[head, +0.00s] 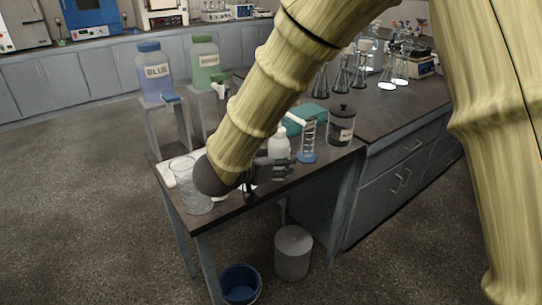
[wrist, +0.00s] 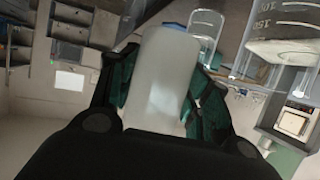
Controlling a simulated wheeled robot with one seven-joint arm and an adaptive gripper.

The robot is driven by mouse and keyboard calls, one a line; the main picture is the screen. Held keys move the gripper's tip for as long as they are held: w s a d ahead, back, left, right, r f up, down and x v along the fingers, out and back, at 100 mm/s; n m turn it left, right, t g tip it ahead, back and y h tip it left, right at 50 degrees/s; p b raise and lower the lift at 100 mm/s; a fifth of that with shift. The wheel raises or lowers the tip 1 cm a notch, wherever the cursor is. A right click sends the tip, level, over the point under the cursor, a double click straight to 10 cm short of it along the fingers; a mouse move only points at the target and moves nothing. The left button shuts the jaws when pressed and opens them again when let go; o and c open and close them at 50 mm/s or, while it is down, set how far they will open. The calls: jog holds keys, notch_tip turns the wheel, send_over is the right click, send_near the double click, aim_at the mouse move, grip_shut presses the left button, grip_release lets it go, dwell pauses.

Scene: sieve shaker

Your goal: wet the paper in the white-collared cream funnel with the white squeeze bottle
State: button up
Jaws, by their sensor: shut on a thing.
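The white squeeze bottle (head: 279,146) stands upright in my gripper (head: 277,170), over the small dark-topped table. In the wrist view, its pale body (wrist: 162,75) fills the space between the two dark green fingers (wrist: 160,95), which are shut on it. A white slanted piece shows just right of the bottle's top; I cannot tell if it is the spout. The cream funnel with the white collar and its paper cannot be made out; my arm hides part of the table. Small white bits show below my wrist, but I cannot tell what they are.
A glass beaker (head: 192,190) stands at the table's left front. A blue-based graduated cylinder (head: 308,142), a black-lidded jar (head: 341,127) and a teal box (head: 306,116) stand close right of the bottle. A blue bucket (head: 240,285) and grey bin (head: 293,253) are on the floor.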

jog(key=d+f+n+t+y, duration=0.1)
jog(key=d+f+n+y, duration=0.1)
jog(key=d+f, duration=0.3)
jog(key=w+d+f+n+t+y, duration=0.1)
jog(key=d+f+n+y, duration=0.2)
jog(key=f, duration=1)
jog(key=w+d+f+n+y, duration=0.1)
jog(key=d+f+n+y, duration=0.1)
jog(key=d+f, duration=0.5)
jog(key=shift+d+f+n+t+y, duration=0.35)
jog(key=shift+f+y, duration=0.25)
jog(key=shift+f, duration=0.3)
jog(key=shift+s+f, duration=0.1)
